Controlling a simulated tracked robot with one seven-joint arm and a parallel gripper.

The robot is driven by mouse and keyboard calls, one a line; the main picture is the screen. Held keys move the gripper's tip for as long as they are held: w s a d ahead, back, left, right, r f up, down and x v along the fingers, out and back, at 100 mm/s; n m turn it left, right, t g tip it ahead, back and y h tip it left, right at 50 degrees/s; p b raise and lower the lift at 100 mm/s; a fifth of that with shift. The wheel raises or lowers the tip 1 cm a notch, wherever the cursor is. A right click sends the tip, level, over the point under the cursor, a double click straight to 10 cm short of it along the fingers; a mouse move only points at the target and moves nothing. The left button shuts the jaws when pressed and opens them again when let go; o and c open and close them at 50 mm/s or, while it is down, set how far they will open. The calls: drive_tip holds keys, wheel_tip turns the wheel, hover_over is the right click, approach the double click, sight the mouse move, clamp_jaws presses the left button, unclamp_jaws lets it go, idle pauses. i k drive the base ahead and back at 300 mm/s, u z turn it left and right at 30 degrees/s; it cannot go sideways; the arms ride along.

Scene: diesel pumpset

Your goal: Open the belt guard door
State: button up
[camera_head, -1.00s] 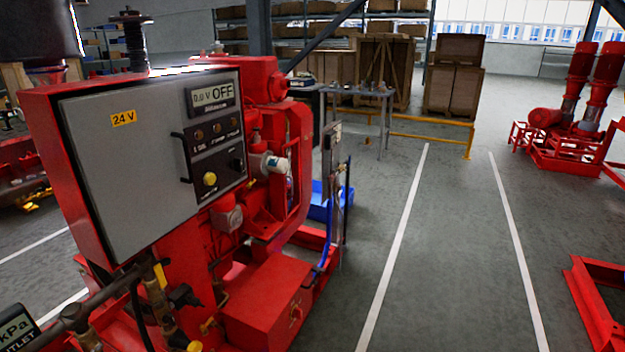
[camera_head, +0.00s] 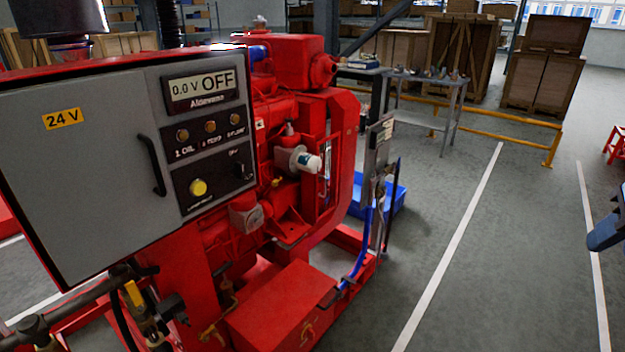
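The red diesel pumpset (camera_head: 290,110) fills the left and middle of the head view. A tall red cover with a rounded edge (camera_head: 345,150) stands at the engine's right end. It may be the belt guard, but I cannot make out its door or latch from this angle. A grey control panel (camera_head: 90,150) with a black handle (camera_head: 152,165) is on the near left of the pumpset, and its front is shut. My gripper's fingers are not in view. A blue and dark part cut off at the right edge may belong to my arm.
A narrow grey upright panel (camera_head: 377,150) with a blue hose stands beside the engine's right end. A blue tray (camera_head: 397,200) lies on the floor behind it. A yellow rail (camera_head: 500,122), a metal table (camera_head: 440,80) and wooden crates (camera_head: 540,85) are farther back. The floor lane on the right is clear.

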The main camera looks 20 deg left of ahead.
sight(338, 134)
drive_tip(key=u, duration=0.3)
drive_tip(key=i, duration=1.15)
drive_tip(key=u, duration=0.45)
